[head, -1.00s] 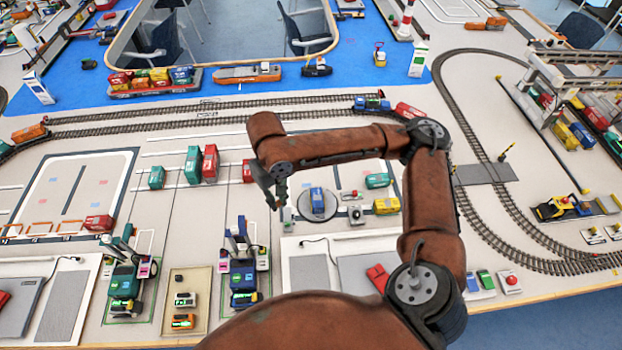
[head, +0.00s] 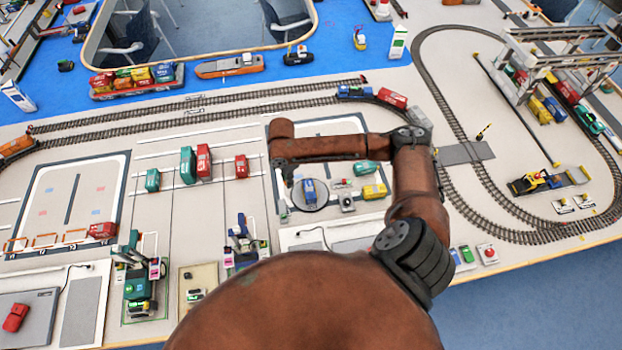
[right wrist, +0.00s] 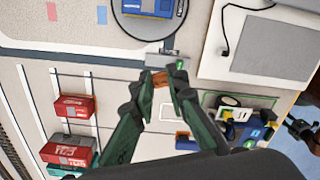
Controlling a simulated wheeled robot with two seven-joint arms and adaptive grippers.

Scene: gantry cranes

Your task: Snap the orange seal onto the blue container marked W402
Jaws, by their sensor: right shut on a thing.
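The blue container (head: 309,188) sits on a round grey turntable (head: 322,203) in the head view. It also shows at the top edge of the right wrist view (right wrist: 155,7); its marking is too small to read. My right gripper (right wrist: 160,84) is shut on the small orange seal (right wrist: 160,78), held between its green fingertips. In the head view my right gripper (head: 283,183) is just left of the blue container, apart from it in the picture and partly hidden by my own arm. The seal cannot be made out there.
A yellow container (head: 374,191) and a teal container (head: 366,168) lie right of the turntable. Red (head: 204,160) and green (head: 188,165) containers stand to its left. Rail tracks (head: 220,115) run behind. A small grey post (right wrist: 174,55) stands between the seal and turntable in the wrist view.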

